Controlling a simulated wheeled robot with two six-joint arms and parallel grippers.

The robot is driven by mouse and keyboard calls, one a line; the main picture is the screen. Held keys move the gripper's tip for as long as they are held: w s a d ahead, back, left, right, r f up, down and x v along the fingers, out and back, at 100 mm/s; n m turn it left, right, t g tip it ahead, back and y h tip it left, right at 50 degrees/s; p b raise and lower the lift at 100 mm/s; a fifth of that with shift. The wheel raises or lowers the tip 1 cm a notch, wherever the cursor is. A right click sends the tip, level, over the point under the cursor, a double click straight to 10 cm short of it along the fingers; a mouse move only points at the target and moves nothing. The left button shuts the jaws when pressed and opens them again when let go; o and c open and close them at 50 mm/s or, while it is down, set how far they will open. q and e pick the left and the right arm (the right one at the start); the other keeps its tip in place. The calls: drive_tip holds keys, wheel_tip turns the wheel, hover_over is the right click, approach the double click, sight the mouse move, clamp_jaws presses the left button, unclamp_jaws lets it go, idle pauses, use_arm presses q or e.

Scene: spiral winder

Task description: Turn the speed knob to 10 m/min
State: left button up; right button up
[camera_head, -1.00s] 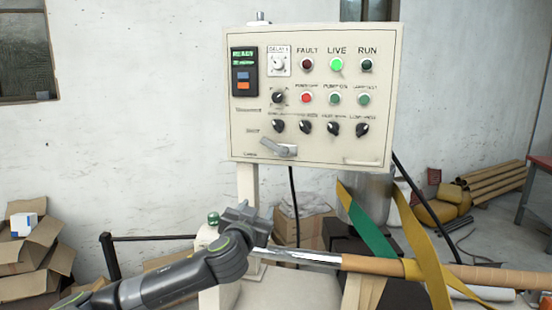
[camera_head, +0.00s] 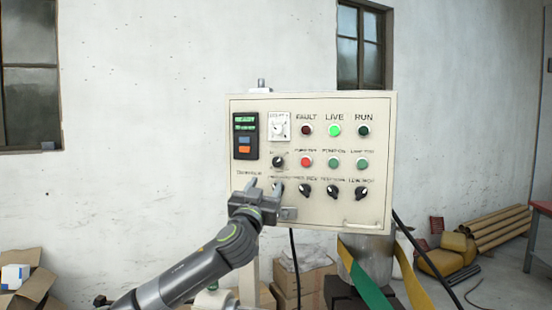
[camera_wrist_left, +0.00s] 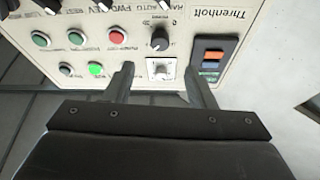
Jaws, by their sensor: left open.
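The cream control panel (camera_head: 320,210) faces me. A dial on a white plate (camera_head: 279,127) sits at its upper left beside the display (camera_head: 245,135). A black knob (camera_head: 278,161) is below the dial, and a row of black knobs (camera_head: 332,192) runs lower; the small labels are too blurred to tell which is the speed knob. My left gripper (camera_head: 264,186) is open and empty in front of the panel's lower left, partly hiding the row's leftmost knob. In the left wrist view, its spread fingers (camera_wrist_left: 158,72) frame the white-plated dial (camera_wrist_left: 161,69), with the black knob (camera_wrist_left: 159,42) beyond.
Red and green buttons and lamps (camera_head: 335,131) fill the panel's right side. A handle (camera_head: 361,224) is at the lower right. Yellow and green bands (camera_head: 365,277) hang below the panel. Cardboard boxes (camera_head: 30,280) stand at the left. The wall left of the panel is clear.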

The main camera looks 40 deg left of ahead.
sight(277, 164)
use_arm(q)
drive_tip(key=p+x, duration=0.5)
drive_tip(key=x, duration=0.4)
drive_tip(key=shift+w+a+r, duration=0.15)
drive_tip(key=shift+r, duration=0.1)
drive_tip(key=shift+p+x, duration=0.3)
drive_tip(key=shift+x, duration=0.45)
drive_tip(key=shift+f, duration=0.2)
drive_tip(key=shift+c, duration=0.2)
